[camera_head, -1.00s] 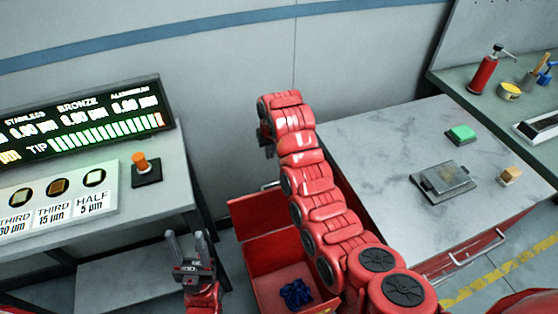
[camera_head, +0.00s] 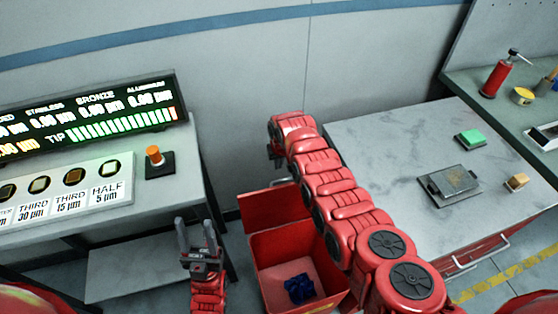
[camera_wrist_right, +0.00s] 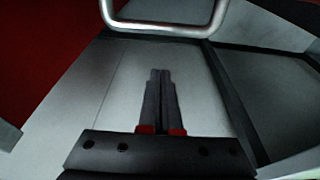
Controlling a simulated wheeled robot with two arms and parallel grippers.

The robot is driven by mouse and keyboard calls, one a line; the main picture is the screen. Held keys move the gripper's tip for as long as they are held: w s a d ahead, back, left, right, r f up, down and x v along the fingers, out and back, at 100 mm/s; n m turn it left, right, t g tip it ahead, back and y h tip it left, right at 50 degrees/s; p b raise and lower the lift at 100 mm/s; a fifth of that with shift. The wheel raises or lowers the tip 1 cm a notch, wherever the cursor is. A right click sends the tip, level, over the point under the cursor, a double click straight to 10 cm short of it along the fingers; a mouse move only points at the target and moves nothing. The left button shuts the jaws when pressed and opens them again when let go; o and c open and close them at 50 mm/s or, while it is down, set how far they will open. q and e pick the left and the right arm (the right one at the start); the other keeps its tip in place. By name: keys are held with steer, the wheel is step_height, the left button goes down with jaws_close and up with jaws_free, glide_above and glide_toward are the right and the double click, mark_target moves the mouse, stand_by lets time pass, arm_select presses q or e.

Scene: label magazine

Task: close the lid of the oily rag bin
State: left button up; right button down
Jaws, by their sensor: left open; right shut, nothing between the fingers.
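The oily rag bin (camera_head: 262,270) is a red box on the floor between two tables. Its red lid (camera_head: 268,210) stands open at the back, and a dark blue rag (camera_head: 299,289) lies inside. My right arm reaches over the bin's right side. My right gripper (camera_head: 276,158) is beyond and above the lid, partly hidden by its own wrist. In the right wrist view its fingers (camera_wrist_right: 160,75) are shut and empty, with a metal bar handle (camera_wrist_right: 165,30) ahead of the tips and apart from them. My left gripper (camera_head: 196,228) is open and empty, left of the bin.
The left table (camera_head: 135,200) holds a lit display (camera_head: 90,120), a sample board and an orange knob (camera_head: 154,156). The right table (camera_head: 380,140) carries a green block (camera_head: 470,139), a grey plate device (camera_head: 450,185) and a tan block (camera_head: 516,182). A pale wall is behind.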

steer(key=shift+s+d+r+p, duration=0.1)
steer(key=shift+s+d+p, duration=0.2)
steer(key=shift+s+p, duration=0.55)
steer(key=shift+s+d+r+p, duration=0.1)
steer(key=shift+s+d+p, duration=0.3)
steer(key=shift+s, duration=0.6)
steer(key=shift+s+a+f, duration=0.1)
steer(key=shift+a+f, duration=0.05)
